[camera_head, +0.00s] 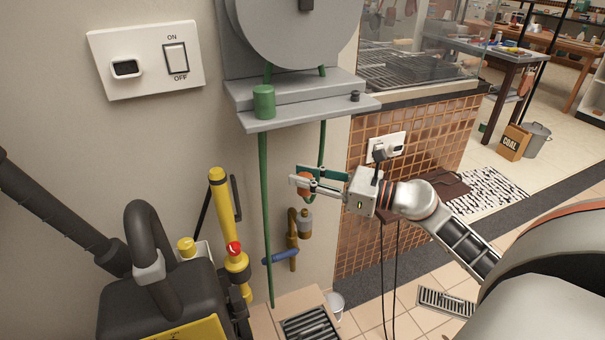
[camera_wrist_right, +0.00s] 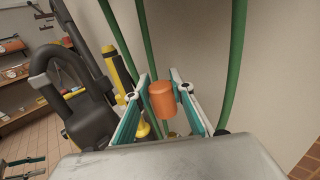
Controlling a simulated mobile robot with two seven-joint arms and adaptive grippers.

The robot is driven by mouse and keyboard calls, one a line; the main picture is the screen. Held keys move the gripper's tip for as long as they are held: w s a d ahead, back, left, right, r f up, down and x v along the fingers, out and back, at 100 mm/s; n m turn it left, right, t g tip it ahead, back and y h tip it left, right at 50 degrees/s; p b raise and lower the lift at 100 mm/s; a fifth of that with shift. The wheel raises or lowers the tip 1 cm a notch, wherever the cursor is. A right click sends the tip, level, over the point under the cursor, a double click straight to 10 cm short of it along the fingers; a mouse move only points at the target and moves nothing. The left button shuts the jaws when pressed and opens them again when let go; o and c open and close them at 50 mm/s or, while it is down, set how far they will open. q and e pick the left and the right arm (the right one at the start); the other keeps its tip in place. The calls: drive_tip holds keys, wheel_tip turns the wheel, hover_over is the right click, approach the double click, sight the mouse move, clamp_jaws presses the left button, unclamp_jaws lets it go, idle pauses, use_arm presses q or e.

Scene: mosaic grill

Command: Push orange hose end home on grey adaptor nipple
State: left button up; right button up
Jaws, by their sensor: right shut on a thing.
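My right gripper (camera_head: 303,181) reaches in from the right in the head view, in front of the wall below the grey hose reel. It is shut on the orange hose end (camera_wrist_right: 163,100), which sits between its teal-lined fingers in the wrist view. In the head view a small part of the orange end (camera_head: 304,187) shows at the fingers. The green hose (camera_head: 322,145) runs down from the reel to the gripper. A brass tap (camera_head: 304,223) is on the wall just below. My left gripper is out of view.
The reel's grey shelf (camera_head: 305,108) juts out above the gripper. A second green hose run (camera_head: 265,210) hangs to its left. A black machine (camera_head: 160,290) and a yellow post (camera_head: 224,210) stand at the left. A socket with a plug (camera_head: 384,148) is behind my right wrist.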

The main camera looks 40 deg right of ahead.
sight(311, 193)
wheel_tip(311, 193, down, 4)
drive_tip(key=shift+f+b, duration=0.1)
drive_tip(key=shift+b, duration=1.1)
drive_tip(key=shift+f, duration=0.15)
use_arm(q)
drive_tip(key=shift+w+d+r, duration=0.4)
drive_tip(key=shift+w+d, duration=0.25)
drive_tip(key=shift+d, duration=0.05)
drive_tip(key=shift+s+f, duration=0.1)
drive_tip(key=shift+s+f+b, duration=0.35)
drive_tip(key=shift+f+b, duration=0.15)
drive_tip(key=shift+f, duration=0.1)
use_arm(e)
drive_tip(key=shift+f, duration=0.4)
